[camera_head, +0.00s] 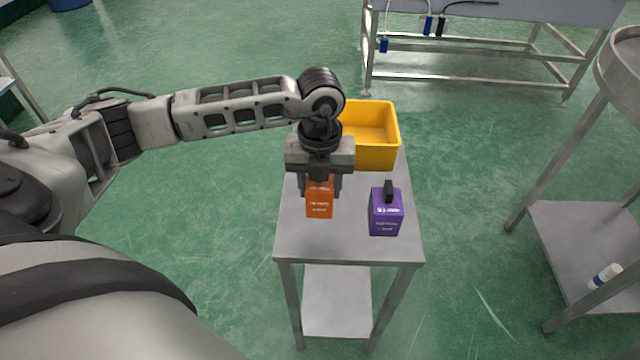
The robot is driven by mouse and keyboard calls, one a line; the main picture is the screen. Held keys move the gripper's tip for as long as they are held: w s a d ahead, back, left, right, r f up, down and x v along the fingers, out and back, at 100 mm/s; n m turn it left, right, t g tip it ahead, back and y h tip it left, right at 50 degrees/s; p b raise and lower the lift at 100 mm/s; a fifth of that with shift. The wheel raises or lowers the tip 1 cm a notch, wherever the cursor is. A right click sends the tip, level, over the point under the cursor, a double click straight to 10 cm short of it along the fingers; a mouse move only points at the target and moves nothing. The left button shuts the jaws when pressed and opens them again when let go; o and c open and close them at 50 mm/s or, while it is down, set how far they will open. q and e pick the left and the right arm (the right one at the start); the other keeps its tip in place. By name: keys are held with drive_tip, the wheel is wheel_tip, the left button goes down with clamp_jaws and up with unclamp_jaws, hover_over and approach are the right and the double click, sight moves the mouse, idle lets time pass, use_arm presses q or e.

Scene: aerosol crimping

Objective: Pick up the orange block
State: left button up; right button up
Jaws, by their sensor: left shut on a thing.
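The orange block (319,207) is upright over the left part of the small metal table (345,245). My left gripper (320,190) points down from above and is shut on the block's upper part, with a finger on each side. The gripper hides the top of the block. I cannot tell whether the block's bottom touches the table. My right gripper is not in view.
A purple block (385,214) with a black top piece stands to the right of the orange block. A yellow bin (378,157) sits at the table's far end. A metal stand (590,240) is at the right, and a bench (480,50) stands at the back.

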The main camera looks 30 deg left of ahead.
use_arm(q)
drive_tip(key=shift+r+p, duration=1.35)
drive_tip(key=shift+r, duration=0.7)
drive_tip(key=shift+r, duration=0.1)
